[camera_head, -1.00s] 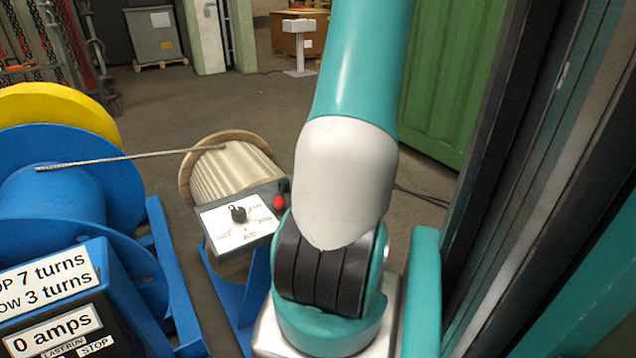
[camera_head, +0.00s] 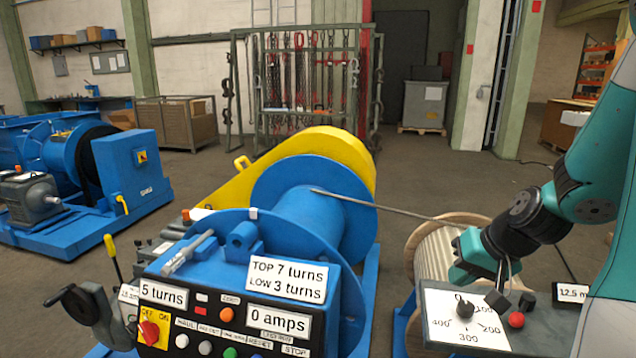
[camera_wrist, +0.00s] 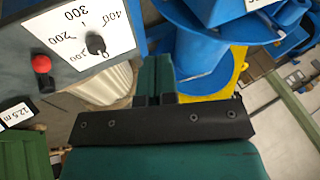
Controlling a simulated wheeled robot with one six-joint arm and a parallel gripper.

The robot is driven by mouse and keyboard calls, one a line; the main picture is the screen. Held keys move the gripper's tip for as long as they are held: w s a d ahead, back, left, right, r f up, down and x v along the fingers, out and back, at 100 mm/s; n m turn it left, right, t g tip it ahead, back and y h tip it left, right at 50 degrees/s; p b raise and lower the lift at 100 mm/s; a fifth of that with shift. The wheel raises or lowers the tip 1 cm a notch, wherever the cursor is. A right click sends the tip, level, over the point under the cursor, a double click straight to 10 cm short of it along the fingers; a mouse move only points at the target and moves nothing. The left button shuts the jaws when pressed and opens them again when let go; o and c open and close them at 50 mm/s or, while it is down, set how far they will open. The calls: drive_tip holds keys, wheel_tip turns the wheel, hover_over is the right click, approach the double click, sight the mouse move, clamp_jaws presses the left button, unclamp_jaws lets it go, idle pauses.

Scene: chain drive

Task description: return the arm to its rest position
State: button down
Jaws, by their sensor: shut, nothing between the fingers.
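My arm comes in from the right in the head view, with a teal upper link, a dark joint and a teal wrist. My gripper (camera_head: 458,274) is at its end, above the back edge of the dial panel (camera_head: 440,332) and in front of the wooden rope drum (camera_head: 432,243). In the wrist view the two teal fingers (camera_wrist: 156,73) are together with nothing between them. The dial knob (camera_wrist: 96,44) and red button (camera_wrist: 41,64) lie to their left in that view. I cannot tell whether the gripper touches the panel.
A blue winch drum (camera_head: 310,222) with a yellow guard (camera_head: 345,150) stands left of the arm. A rope (camera_head: 400,210) runs from it to the wooden drum. A control box (camera_head: 250,295) reads 5 turns and 0 amps.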

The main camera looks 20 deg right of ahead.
drive_tip(key=w+a+r+n+g+y, duration=0.2)
drive_tip(key=a+r+n, duration=0.15)
drive_tip(key=a, duration=0.75)
drive_tip(key=s+a+r+n+g, duration=0.2)
drive_tip(key=s+a+n, duration=0.3)
drive_tip(key=a, duration=0.4)
drive_tip(key=s+a+r+n+g, duration=0.2)
drive_tip(key=s+a+n, duration=0.3)
drive_tip(key=a, duration=0.5)
drive_tip(key=shift+s+r+y, duration=0.3)
drive_tip(key=shift+s+r, duration=0.5)
drive_tip(key=shift+s, duration=0.4)
drive_tip(key=shift+d, duration=0.1)
